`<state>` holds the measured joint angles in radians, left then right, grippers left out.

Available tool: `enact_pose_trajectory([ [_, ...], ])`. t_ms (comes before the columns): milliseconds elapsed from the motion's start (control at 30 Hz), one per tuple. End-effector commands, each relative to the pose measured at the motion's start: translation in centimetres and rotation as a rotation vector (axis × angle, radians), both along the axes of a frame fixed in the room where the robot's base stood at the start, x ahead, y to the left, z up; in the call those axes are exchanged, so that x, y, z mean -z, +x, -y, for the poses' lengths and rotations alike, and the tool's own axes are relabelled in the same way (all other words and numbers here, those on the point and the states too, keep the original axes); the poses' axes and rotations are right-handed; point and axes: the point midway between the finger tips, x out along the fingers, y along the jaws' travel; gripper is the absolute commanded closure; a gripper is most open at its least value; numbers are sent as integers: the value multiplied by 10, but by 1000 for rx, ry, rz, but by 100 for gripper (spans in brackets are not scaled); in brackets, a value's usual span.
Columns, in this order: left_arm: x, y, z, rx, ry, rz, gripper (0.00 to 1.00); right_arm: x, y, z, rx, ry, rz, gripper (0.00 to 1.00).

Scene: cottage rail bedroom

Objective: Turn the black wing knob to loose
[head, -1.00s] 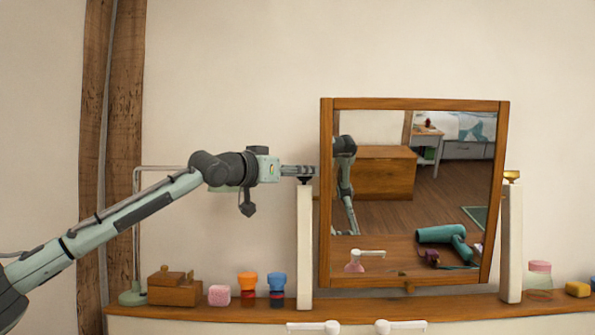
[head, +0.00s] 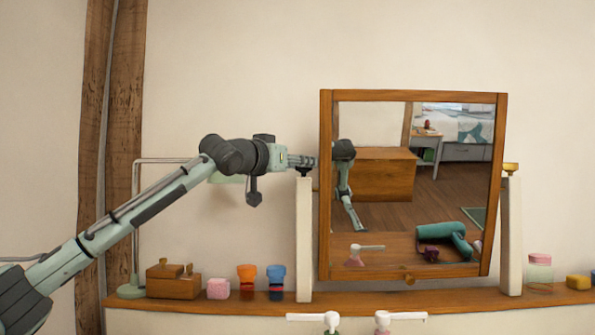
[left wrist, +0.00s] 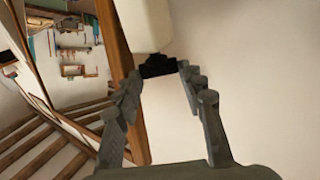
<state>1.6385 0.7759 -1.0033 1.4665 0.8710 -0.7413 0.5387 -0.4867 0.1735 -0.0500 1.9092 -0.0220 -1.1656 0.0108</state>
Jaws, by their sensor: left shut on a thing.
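The black wing knob (left wrist: 158,66) shows in the left wrist view between my two fingertips, against the white post (left wrist: 146,25). In the head view my left gripper (head: 302,161) comes in from the left at the top of the left white post (head: 304,235), beside the mirror's frame. It is shut on the knob, which it mostly hides there. The wood-framed mirror (head: 412,185) stands between two white posts, slightly skewed in the picture. My right gripper is in neither view.
A wooden shelf (head: 390,303) runs below. On its left are a lamp base (head: 131,292), a wooden box (head: 173,284), a pink block (head: 218,289) and orange (head: 247,275) and blue (head: 276,276) topped items. A brass-coloured knob (head: 511,167) tops the right post.

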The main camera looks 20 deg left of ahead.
Motion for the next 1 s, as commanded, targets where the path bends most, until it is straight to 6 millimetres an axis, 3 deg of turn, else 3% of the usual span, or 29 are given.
enact_pose_trajectory([
  [367,1,0,1,-8,-4,-3,90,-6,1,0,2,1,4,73],
  [400,1,0,1,-8,-4,-3,56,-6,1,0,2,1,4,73],
  [433,1,0,0,-8,-4,-3,52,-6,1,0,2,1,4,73],
  [767,0,-2,-1,-9,-4,-1,52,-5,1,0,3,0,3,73],
  [1000,0,-34,-10,-10,-4,0,52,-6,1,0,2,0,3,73],
])
